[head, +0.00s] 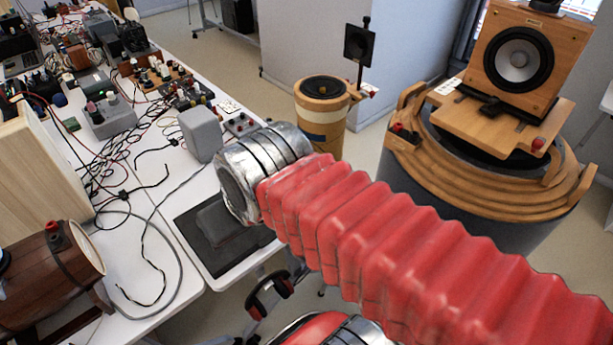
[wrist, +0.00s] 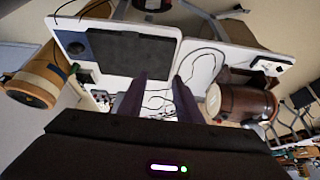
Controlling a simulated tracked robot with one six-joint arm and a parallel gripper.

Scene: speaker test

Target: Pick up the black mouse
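I cannot make out a black mouse for sure in either view. In the head view a black pad (head: 240,258) lies at the right edge of the white table, partly behind my arm. A dark grey shape (head: 216,218) shows on it, too unclear to name. In the wrist view the black pad (wrist: 130,52) lies beyond my left finger, with no clear mouse on it. My gripper (wrist: 159,76) is open, its two dark fingers apart with nothing between them, above the table. I cannot pick it out in the head view.
A grey box (head: 201,135) stands beyond the pad. A wooden barrel (head: 50,268) and loose cables are at the table's left. A wooden drum (head: 321,115) and a large speaker stand (head: 480,170) are off the table. The table's far part is crowded.

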